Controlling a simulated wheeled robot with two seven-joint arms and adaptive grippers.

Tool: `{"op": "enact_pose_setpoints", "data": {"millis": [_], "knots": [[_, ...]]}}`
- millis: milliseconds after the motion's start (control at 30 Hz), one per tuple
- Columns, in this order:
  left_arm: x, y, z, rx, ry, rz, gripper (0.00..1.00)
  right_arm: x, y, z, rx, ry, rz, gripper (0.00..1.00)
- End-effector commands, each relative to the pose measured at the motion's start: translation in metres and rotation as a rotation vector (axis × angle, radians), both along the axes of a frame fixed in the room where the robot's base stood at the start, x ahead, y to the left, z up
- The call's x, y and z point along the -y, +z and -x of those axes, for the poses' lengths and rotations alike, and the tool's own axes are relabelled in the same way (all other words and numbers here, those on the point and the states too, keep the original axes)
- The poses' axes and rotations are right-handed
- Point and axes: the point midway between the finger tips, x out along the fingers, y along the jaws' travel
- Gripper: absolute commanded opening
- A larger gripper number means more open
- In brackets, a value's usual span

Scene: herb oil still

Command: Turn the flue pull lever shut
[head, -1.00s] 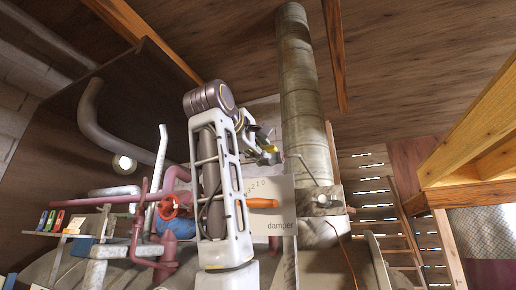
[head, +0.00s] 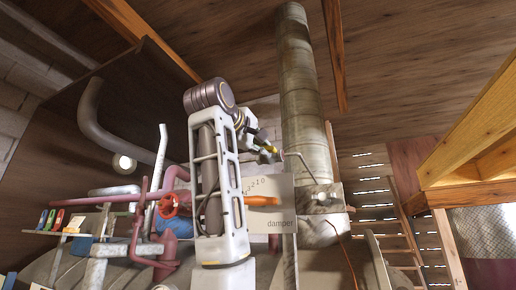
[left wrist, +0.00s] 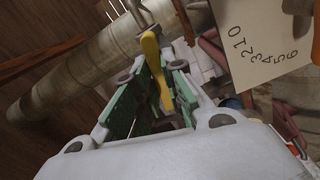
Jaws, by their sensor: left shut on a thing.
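The flue pull lever is a thin bent metal rod (head: 303,165) that rises from a fitting on the flue pipe (head: 305,90) and bends left to a yellow grip. My left gripper (head: 268,150) is shut on this yellow grip, left of the pipe. In the left wrist view the yellow grip (left wrist: 151,55) stands between the green-padded fingers of the gripper (left wrist: 150,85). In the head view my arm and fingers hide most of the grip. The white damper plate (head: 280,208) with numbers is below the gripper. My right gripper is not in view.
An orange handle (head: 262,201) lies in front of the damper plate. Pink pipes and a red valve wheel (head: 170,205) are left of my arm. A wooden beam structure (head: 475,150) is at the right. The space between pipe and beams looks open.

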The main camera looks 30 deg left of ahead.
Motion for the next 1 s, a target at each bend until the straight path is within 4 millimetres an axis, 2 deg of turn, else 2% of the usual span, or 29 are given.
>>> {"op": "enact_pose_setpoints", "data": {"millis": [1000], "knots": [[0.000, -0.003, -0.001, -0.059, -0.002, -0.899, 0.00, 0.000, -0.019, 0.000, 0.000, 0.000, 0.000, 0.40]]}}
